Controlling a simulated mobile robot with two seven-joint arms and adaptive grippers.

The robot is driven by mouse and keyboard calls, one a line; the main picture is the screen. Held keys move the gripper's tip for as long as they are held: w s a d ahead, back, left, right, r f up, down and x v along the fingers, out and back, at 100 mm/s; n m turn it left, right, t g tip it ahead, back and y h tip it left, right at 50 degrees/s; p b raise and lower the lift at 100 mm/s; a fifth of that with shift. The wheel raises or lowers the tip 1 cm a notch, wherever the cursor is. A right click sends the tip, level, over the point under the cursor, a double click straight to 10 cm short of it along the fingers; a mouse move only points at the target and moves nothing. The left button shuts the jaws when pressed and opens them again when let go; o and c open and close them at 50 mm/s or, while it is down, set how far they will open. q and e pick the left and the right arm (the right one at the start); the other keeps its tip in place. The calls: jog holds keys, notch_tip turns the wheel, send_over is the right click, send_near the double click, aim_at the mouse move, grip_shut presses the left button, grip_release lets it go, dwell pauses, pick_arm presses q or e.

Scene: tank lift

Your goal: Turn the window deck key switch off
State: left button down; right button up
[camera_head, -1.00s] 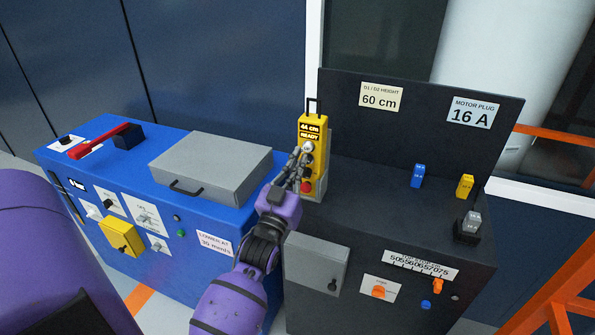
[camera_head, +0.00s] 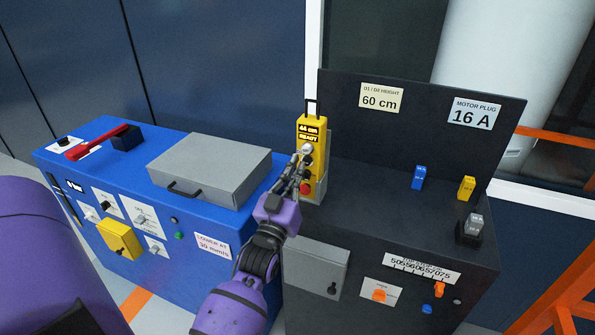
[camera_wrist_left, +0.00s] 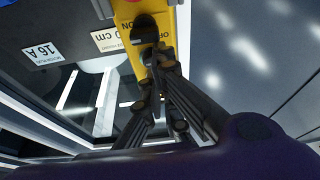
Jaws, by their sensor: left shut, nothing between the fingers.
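A yellow control box (camera_head: 311,127) stands upright with a small display reading "44 cm READY", a silver knob (camera_head: 308,148) and a red button (camera_head: 306,188). In the left wrist view the yellow face (camera_wrist_left: 127,12) shows a dark round switch (camera_wrist_left: 145,22) beside partly covered ON/OFF lettering. My left gripper (camera_head: 300,160) is shut and empty, its fingertips at the box's front, just below the silver knob. In the left wrist view the gripper (camera_wrist_left: 152,62) hides part of the switch; I cannot tell whether they touch, or the key's exact angle. My right gripper is not in view.
A blue cabinet (camera_head: 100,150) with a grey lid (camera_head: 210,165) and a red lever (camera_head: 95,143) stands left. A dark cabinet (camera_head: 375,205) with small blue, yellow and grey plugs stands right. A dark back panel (camera_head: 425,130) rises behind it. An orange frame (camera_head: 560,300) is at the right.

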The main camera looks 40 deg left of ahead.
pick_arm(q)
jog(key=shift+a+f+n+y+p, duration=0.15)
jog(key=shift+n+y+p, duration=0.15)
jog(key=shift+n, duration=0.4)
jog(key=shift+a+r+n+y+p, duration=0.15)
jog(key=shift+n+y, duration=0.15)
jog(key=shift+n, duration=0.4)
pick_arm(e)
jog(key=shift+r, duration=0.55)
pick_arm(q)
jog(key=shift+s+a+f+n+g, duration=0.15)
jog(key=shift+n+g, duration=0.15)
jog(key=shift+n, duration=0.2)
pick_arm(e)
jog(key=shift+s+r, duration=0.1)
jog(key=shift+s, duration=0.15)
pick_arm(q)
jog(key=shift+y, duration=0.3)
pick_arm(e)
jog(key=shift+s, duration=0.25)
pick_arm(q)
jog(key=shift+f, duration=0.1)
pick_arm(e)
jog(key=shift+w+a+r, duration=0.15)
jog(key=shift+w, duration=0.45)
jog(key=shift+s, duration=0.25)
